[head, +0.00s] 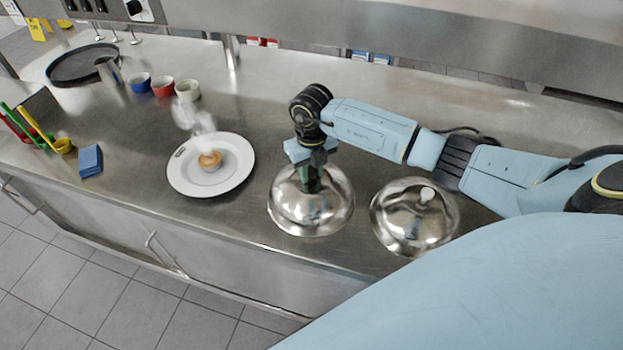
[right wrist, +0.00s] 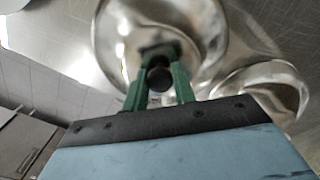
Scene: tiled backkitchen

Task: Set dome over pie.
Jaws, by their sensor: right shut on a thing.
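A small steaming pie (head: 210,160) sits on a white plate (head: 233,177) on the steel counter. My right gripper (head: 311,182) is shut on the knob of a shiny steel dome (head: 318,213), to the right of the plate. In the right wrist view the green fingers (right wrist: 160,85) close on the dark knob, with the dome (right wrist: 207,35) beyond. I cannot tell whether this dome's rim touches the counter. A second steel dome (head: 411,226) with a pale knob stands to its right. My left gripper is not in view.
A steel shelf (head: 400,40) overhangs the back. A short clear gap separates plate and held dome.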

